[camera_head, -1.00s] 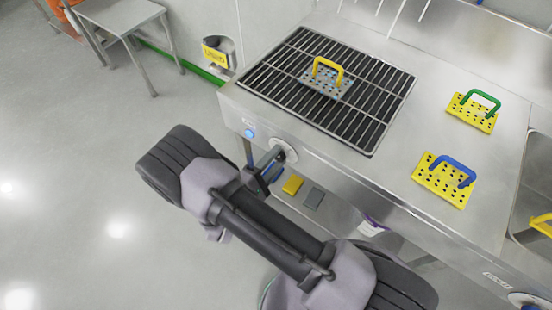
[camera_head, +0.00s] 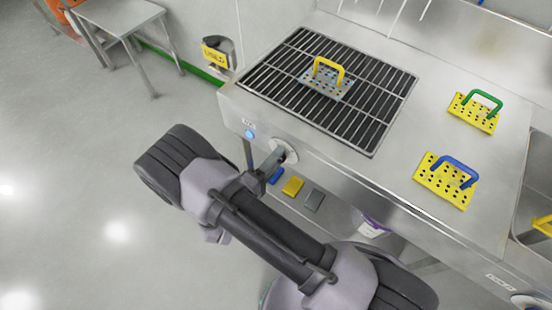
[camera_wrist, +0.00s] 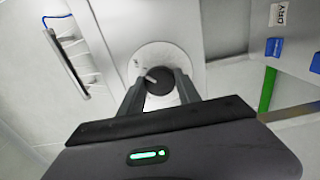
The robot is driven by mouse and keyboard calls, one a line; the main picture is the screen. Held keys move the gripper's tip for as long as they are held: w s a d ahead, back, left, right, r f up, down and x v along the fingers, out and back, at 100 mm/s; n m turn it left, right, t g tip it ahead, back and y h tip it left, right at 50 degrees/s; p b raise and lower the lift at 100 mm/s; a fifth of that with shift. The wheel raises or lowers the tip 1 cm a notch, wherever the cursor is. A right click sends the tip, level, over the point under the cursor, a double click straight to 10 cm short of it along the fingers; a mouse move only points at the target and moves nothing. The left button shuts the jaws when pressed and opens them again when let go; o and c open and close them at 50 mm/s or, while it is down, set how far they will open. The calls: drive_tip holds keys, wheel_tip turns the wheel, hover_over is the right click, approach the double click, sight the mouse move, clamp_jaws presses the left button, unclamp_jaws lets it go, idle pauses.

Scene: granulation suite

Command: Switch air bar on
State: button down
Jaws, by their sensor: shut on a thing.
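A dark round knob (camera_wrist: 160,86) with a pale pointer mark sits on a white round dial plate (camera_wrist: 158,50) in the wrist view. The dial plate (camera_head: 291,150) also shows on the bench front in the head view, partly hidden by my gripper (camera_head: 274,160). My gripper (camera_wrist: 161,80) is shut on the knob, one finger on each side of it. A slim metal bar (camera_wrist: 72,66) with a blue tube is at the upper left of the wrist view. The dial's markings are too small to read.
A blue button (camera_head: 249,134) is left of the dial. A black grate (camera_head: 300,100) on the bench holds a perforated plate (camera_head: 328,84) with a yellow handle. Two yellow plates (camera_head: 443,183) (camera_head: 474,113) stand to the right. Open floor lies left.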

drive_tip(key=c, duration=0.9)
unclamp_jaws()
drive_tip(key=shift+o, duration=0.2)
drive_tip(key=p+v, duration=0.3)
drive_tip(key=v, duration=1.4)
drive_tip(key=shift+s+a+p, duration=0.2)
drive_tip(key=shift+p, duration=0.1)
